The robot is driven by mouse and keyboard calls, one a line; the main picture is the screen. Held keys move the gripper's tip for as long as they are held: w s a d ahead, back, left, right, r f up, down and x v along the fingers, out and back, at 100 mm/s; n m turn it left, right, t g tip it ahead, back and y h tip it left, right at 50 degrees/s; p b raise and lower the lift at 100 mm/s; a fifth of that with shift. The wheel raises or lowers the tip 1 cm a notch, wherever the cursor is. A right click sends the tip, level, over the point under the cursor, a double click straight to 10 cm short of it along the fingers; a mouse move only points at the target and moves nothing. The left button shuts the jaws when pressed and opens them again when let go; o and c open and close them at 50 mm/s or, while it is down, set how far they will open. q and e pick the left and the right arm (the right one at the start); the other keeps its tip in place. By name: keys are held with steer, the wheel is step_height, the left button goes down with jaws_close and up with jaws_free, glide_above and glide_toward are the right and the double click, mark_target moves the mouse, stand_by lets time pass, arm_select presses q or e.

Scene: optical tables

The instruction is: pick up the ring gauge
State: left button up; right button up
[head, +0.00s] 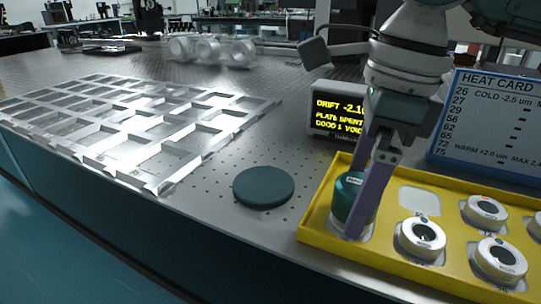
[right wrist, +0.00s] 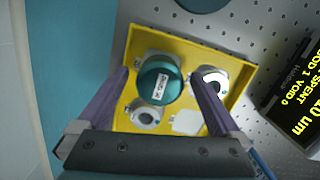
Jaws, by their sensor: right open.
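A yellow tray (head: 318,238) holds several white ring-shaped pieces with dark centres, one of them a near ring (head: 423,238). A teal round piece with a white label (head: 345,190) sits at the tray's left end; I cannot tell for sure which piece is the ring gauge. My right gripper (head: 353,207) is open and points down, its purple fingers on either side of the teal piece. In the right wrist view the teal piece (right wrist: 155,88) lies between the fingers, with gaps visible; a white ring (right wrist: 214,76) is by the right finger. My left gripper is not in view.
A dark teal disc (head: 263,187) lies left of the tray. A metal grid rack (head: 120,150) fills the table's left. A drift display (head: 338,118) and a heat card board (head: 490,125) stand behind the tray. Clear rings (head: 208,50) stand at the back.

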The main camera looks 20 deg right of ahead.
steer(key=shift+c, duration=0.2)
steer(key=c, duration=1.1)
jaws_close()
steer(key=shift+r, duration=0.15)
